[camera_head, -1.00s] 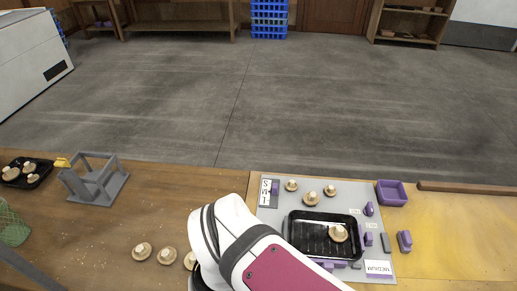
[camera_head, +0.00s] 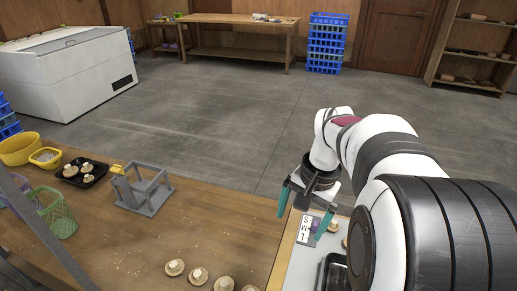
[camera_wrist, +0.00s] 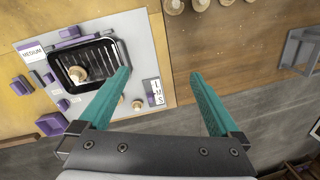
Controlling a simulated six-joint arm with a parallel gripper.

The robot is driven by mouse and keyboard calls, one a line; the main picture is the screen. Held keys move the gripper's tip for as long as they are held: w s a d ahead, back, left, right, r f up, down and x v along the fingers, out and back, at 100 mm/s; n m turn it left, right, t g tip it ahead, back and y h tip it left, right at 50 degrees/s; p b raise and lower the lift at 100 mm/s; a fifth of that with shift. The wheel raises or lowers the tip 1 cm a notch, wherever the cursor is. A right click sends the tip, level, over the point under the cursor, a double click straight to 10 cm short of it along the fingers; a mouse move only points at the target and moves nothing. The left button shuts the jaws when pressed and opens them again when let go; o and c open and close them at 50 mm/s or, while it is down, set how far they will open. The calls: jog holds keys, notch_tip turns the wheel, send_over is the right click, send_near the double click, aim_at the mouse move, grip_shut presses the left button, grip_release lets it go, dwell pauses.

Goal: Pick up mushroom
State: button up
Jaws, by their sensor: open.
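My gripper (camera_head: 303,222) is open and empty, its teal fingers above the left edge of the grey mat in the head view. Pale-capped mushrooms (camera_head: 174,267) lie in a row on the wood at the bottom of the head view; the row also shows along the top of the wrist view (camera_wrist: 200,4). One mushroom (camera_wrist: 77,74) lies in the black tray (camera_wrist: 104,52) on the mat. Another mushroom (camera_wrist: 137,105) lies on the mat near the left finger, which hides part of the area.
A second black tray (camera_head: 70,181) with several mushrooms stands at left, near a grey frame (camera_head: 148,196), a green basket (camera_head: 60,218) and yellow containers (camera_head: 18,148). Purple blocks (camera_wrist: 50,124) and an S-M-L card (camera_wrist: 155,92) sit on the mat.

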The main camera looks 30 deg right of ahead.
jog(key=s+d+f+m+h, duration=0.15)
jog(key=d+f, duration=0.25)
jog(key=d, duration=0.7)
jog(key=s+d+f+m+y, duration=0.1)
jog(key=d+f+m, duration=0.25)
jog(key=d, duration=0.75)
jog(key=shift+h, duration=0.25)
jog(key=w+f, duration=0.1)
jog(key=f, duration=0.9)
jog(key=w+f, duration=0.1)
jog(key=f, duration=0.4)
jog(key=shift+w+d, duration=0.1)
jog(key=shift+w, duration=0.2)
jog(key=c, duration=1)
jog(key=shift+r, duration=0.2)
